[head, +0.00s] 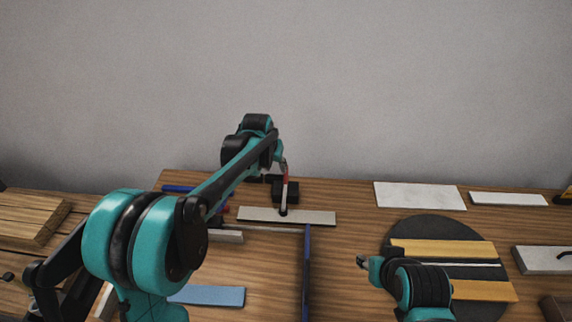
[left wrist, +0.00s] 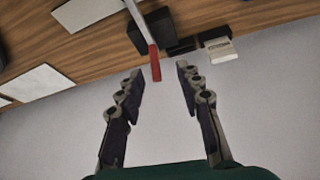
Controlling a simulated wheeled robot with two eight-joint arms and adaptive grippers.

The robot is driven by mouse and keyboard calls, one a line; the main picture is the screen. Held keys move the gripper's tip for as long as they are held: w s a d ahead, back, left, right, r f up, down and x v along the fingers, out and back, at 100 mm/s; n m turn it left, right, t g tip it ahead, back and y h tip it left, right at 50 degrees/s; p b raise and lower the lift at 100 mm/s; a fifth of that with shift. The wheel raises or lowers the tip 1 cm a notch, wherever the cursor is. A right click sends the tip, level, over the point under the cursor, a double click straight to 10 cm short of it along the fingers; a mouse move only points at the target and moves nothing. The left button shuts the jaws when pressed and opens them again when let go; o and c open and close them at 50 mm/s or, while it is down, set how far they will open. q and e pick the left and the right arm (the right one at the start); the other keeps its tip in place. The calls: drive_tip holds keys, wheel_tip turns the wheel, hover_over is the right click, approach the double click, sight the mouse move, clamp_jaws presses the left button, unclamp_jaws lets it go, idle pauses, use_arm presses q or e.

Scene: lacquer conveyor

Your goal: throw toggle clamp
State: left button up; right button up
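The toggle clamp (head: 285,190) has a black body and a lever with a red grip, near the back of the wooden bench. In the left wrist view its red grip (left wrist: 154,63) ends a pale metal lever, beside a black block (left wrist: 152,30). My left gripper (left wrist: 158,88) is open and empty; the red grip lies in line with the gap, near the fingertips. In the head view my left gripper (head: 283,161) is above the clamp, small and partly hidden by its arm. My right gripper (head: 366,262) is low right; its fingers are too small to read.
A pale strip (head: 312,217) lies at the clamp's foot. A dark round plate (head: 405,231) with yellow boards is at right. White panels (head: 420,195) lie at the back right. A grey wall stands behind the bench.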

use_arm(q)
drive_tip(key=p, duration=0.1)
hover_over(285, 189)
drive_tip(key=w+a, duration=0.1)
wheel_tip(285, 189, down, 3)
drive_tip(key=b+x, duration=0.2)
drive_tip(key=x, duration=0.6)
drive_tip(key=shift+d, duration=0.1)
use_arm(e)
drive_tip(key=shift+s, duration=0.15)
use_arm(q)
drive_tip(key=shift+r, duration=0.1)
clamp_jaws()
